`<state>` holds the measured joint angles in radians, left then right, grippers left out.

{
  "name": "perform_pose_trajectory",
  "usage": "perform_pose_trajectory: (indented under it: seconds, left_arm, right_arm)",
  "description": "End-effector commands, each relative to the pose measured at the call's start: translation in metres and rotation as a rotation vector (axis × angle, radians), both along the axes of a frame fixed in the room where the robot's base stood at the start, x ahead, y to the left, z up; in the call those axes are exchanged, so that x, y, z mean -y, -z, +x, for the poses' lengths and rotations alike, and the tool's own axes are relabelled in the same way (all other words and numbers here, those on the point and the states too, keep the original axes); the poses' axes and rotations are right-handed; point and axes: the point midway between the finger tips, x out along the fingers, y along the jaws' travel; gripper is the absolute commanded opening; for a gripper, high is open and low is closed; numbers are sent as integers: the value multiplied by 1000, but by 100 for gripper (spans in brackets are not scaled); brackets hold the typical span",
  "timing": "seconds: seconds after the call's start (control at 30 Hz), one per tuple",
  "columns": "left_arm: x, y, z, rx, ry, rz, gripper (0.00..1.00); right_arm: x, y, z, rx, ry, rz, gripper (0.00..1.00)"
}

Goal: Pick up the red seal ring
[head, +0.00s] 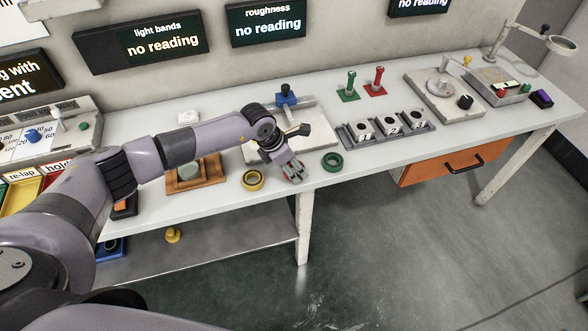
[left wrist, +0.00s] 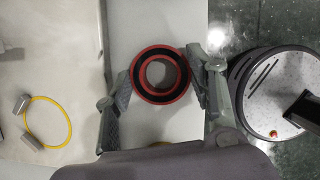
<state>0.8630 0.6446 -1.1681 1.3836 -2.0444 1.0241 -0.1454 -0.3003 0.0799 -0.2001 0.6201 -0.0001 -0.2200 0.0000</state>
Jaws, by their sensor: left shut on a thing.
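The red seal ring (left wrist: 160,51) shows in the left wrist view as a red ring with a black band and a grey centre. My left gripper (left wrist: 160,88) is shut on it, with one finger on each side of the ring. In the head view my left gripper (head: 293,173) is over the front edge of the bench, and the red seal ring there is mostly hidden by the fingers. My right gripper does not show in either view.
A yellow ring (head: 253,180) and a green ring (head: 332,162) lie on the bench (head: 225,212) on either side of the gripper. A grey rack (head: 390,125) with several blocks stands to the right. A wooden fixture (head: 196,176) is at the left.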

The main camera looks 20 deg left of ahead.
Motion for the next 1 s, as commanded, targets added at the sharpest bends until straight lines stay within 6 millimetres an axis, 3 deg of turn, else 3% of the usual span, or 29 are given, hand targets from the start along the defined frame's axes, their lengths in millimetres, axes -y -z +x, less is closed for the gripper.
perform_pose_trajectory:
  seconds: [0.27,0.67,0.83,1.0]
  left_arm:
    - [0,0,0,1,0,-1,22]
    - [0,-9,1,3,1,-1,22]
    - [0,-33,1,5,1,-1,22]
    - [0,-77,2,9,2,-1,22]
  right_arm:
    - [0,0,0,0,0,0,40]
    - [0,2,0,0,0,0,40]
    - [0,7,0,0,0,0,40]
    - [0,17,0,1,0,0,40]
